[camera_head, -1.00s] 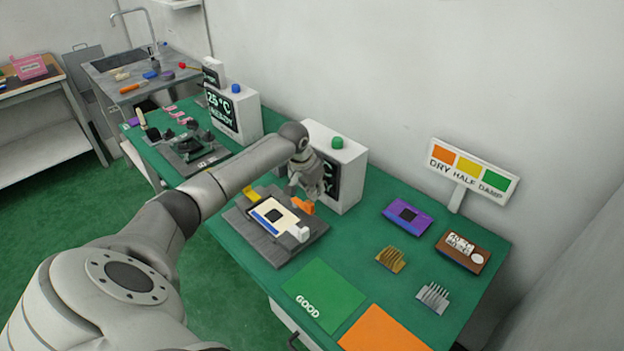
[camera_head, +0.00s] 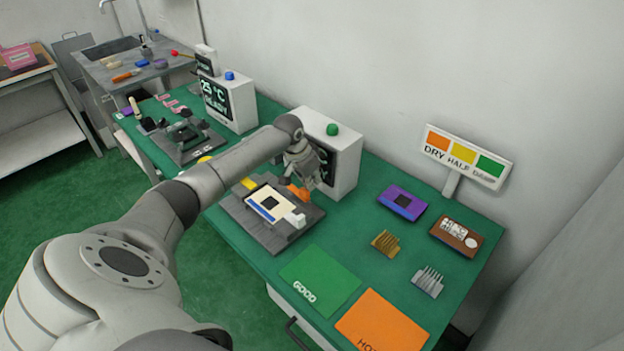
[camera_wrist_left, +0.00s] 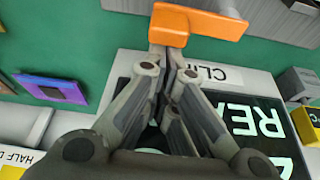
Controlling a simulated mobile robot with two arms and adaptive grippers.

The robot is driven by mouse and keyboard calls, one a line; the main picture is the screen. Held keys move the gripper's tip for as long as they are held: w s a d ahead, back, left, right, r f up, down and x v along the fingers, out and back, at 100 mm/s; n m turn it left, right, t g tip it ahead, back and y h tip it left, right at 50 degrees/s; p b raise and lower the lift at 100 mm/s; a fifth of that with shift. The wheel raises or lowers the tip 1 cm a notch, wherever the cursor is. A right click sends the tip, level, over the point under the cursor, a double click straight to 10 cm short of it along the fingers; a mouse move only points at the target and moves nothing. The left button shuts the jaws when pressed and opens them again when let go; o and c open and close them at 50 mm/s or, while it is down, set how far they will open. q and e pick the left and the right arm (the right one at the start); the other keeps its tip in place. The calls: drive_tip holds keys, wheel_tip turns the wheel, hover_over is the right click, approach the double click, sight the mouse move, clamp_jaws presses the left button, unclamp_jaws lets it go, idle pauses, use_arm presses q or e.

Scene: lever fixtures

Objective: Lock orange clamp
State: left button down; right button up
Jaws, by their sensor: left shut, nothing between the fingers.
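The orange clamp (camera_head: 299,193) stands at the back right edge of a dark grey fixture plate (camera_head: 262,233). The plate holds a cream board (camera_head: 283,199) with a dark square and a white block (camera_head: 295,220) at its right end. My left gripper (camera_head: 290,180) is shut and empty, pointing down right beside the clamp. In the left wrist view the clamp (camera_wrist_left: 197,25) lies just beyond the closed fingertips (camera_wrist_left: 172,52); I cannot tell whether they touch it. A yellow part (camera_head: 249,184) sits at the plate's far left. My right gripper is not in view.
A white box with a dark display and green button (camera_head: 333,130) stands close behind the gripper. A purple block (camera_head: 403,203), brown block (camera_head: 456,237), two combs, a green mat (camera_head: 320,281) and an orange mat (camera_head: 384,322) lie to the right. Another fixture and box stand at left.

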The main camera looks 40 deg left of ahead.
sight(305, 197)
use_arm(q)
drive_tip(key=shift+s, duration=0.1)
drive_tip(key=shift+s+m+p, duration=0.25)
drive_tip(key=shift+m+p, duration=0.1)
drive_tip(key=shift+m, duration=0.25)
drive_tip(key=shift+s+d+m+h+p, duration=0.1)
drive_tip(key=shift+s+m+h+p, duration=0.35)
drive_tip(key=shift+m, duration=0.55)
drive_tip(key=s+m, duration=0.1)
drive_tip(key=m, duration=0.1)
drive_tip(key=s+m+g+h, duration=0.1)
drive_tip(key=s+m, duration=0.1)
drive_tip(key=shift+a+m, duration=0.2)
drive_tip(key=shift+m, duration=0.1)
drive_tip(key=shift+s+a, duration=0.15)
drive_tip(key=shift+s, duration=0.2)
